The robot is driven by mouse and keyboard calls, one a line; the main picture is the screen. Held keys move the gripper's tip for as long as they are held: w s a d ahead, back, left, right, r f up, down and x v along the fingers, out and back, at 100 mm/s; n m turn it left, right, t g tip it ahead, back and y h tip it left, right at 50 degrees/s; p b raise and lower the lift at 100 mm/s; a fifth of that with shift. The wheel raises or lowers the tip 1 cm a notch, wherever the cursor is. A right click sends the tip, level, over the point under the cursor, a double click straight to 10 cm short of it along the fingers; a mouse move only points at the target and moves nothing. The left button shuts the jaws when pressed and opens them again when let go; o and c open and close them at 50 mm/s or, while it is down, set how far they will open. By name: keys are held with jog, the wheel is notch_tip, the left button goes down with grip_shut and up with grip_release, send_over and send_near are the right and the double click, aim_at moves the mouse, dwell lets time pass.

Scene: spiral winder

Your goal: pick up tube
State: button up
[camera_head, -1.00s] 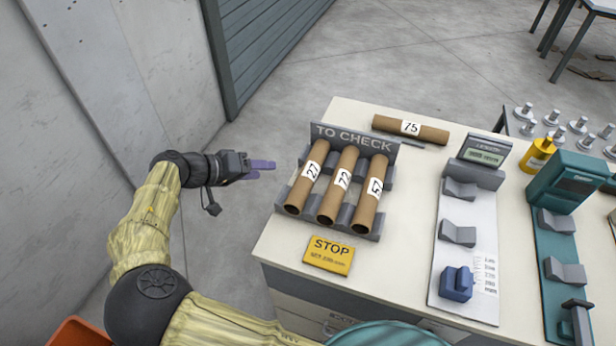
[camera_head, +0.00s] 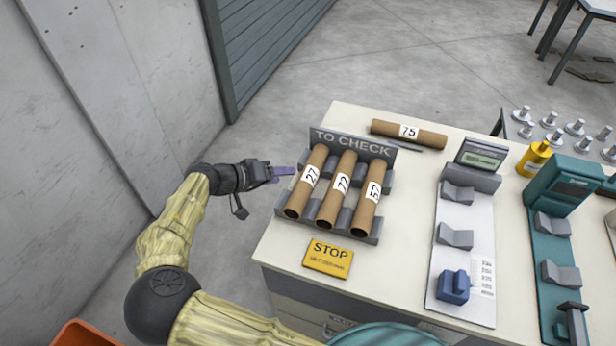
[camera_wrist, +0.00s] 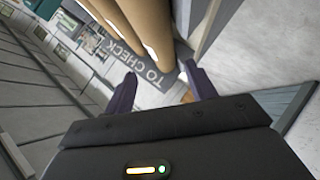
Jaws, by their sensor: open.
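Three brown cardboard tubes lie side by side in the grey TO CHECK rack (camera_head: 360,238): tube 27 (camera_head: 301,197), tube 72 (camera_head: 331,205) and tube 57 (camera_head: 364,214). Tube 75 (camera_head: 432,139) lies on the table behind the rack. My gripper (camera_head: 284,172) is open and empty, with purple fingers, just left of the rack and tube 27. In the wrist view, my open fingers (camera_wrist: 160,88) point toward the TO CHECK sign (camera_wrist: 133,60), with brown tubes (camera_wrist: 150,25) beyond them. I cannot tell any contact with a tube.
A yellow STOP sign (camera_head: 328,258) lies in front of the rack. A white gauge board (camera_head: 462,290) and a teal device (camera_head: 560,190) stand to the right. A yellow bottle (camera_head: 534,157) and several metal pegs are at the back right. Open floor lies left of the table.

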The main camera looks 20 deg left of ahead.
aim_at(304, 177)
jog(key=x, duration=0.4)
jog(key=shift+w+p, duration=0.1)
jog(key=shift+p, duration=0.2)
jog(key=shift+a, duration=0.1)
jog(key=shift+s+f+p+x, duration=0.15)
jog(key=shift+p+x, duration=0.15)
jog(key=shift+x, duration=0.55)
jog(key=shift+s+f+p+x, duration=0.1)
jog(key=shift+p+x, duration=0.2)
jog(key=shift+x, duration=0.55)
jog(key=shift+s+f+p+x, duration=0.15)
jog(key=shift+p+x, duration=0.15)
jog(key=shift+x, duration=0.55)
jog(key=shift+r, duration=0.1)
jog(key=c, duration=0.8)
jog(key=shift+r, duration=0.1)
